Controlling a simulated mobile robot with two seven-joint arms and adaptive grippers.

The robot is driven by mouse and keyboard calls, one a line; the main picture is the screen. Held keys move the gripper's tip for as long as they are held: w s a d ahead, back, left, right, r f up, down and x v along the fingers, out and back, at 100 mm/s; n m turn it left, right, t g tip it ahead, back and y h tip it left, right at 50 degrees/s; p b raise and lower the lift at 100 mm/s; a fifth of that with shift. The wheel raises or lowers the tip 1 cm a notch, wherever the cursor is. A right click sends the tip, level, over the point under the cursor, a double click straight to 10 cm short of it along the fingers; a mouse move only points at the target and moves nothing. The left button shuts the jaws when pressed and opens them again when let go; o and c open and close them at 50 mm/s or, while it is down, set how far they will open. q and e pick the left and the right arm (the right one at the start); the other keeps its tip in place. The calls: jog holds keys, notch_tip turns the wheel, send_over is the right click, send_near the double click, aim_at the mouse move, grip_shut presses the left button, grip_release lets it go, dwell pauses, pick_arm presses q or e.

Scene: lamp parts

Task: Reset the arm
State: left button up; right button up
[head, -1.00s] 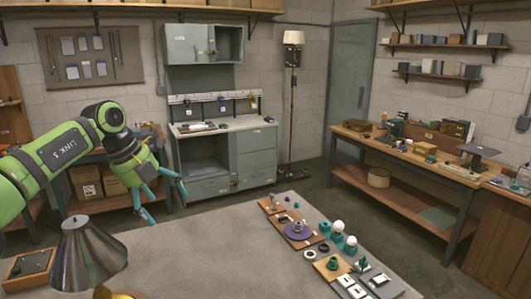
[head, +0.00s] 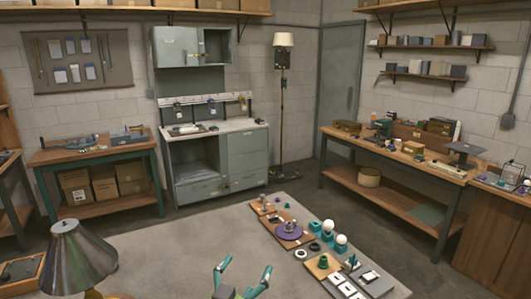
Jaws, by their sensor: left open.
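My left gripper (head: 246,269) is at the bottom centre of the head view, over the near part of the grey table (head: 180,235). Its two teal fingers are spread apart, with nothing between them. The rest of this arm is below the picture edge. My right gripper is not in view. A lamp with a grey metal cone shade (head: 82,256) stands at the lower left, apart from the gripper; its brass-coloured lower part is cut off. Lamp parts lie on boards along the table's right edge, among them a purple disc (head: 288,232) and white bulbs (head: 328,226).
A wooden tray (head: 22,270) sits at the left table edge. A green part (head: 323,262) and grey plates with white pieces (head: 345,286) lie right of the gripper. The table's middle is bare. Workbenches, a cabinet and a floor lamp (head: 282,90) stand beyond.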

pick_arm(q)
jog(key=s+a+f+n+g+y, duration=0.55)
jog(key=s+a+f, duration=0.5)
jog(key=f, duration=0.35)
jog(key=s+a+f+n+g, duration=0.1)
jog(key=s+a+f+g, duration=0.15)
jog(key=s, duration=0.45)
jog(key=s+a+f+n+g, duration=0.1)
jog(key=s+f+g, duration=0.15)
jog(key=s, duration=0.35)
jog(key=s+a+f+n+g, duration=0.1)
jog(key=s+a+f+g, duration=0.15)
jog(key=s, duration=0.45)
jog(key=s+f+g+b, duration=0.25)
jog(key=f+b, duration=0.45)
jog(key=f, duration=2.4)
jog(key=s+a+f+b, duration=0.1)
jog(key=s+f+b, duration=0.3)
jog(key=s+f, duration=1.1)
notch_tip(320, 180, down, 2)
jog(key=shift+s+a+f+m+y, duration=0.1)
jog(key=shift+s+a+m+y, duration=0.25)
jog(key=shift+a+m, duration=0.1)
jog(key=shift+g, duration=0.25)
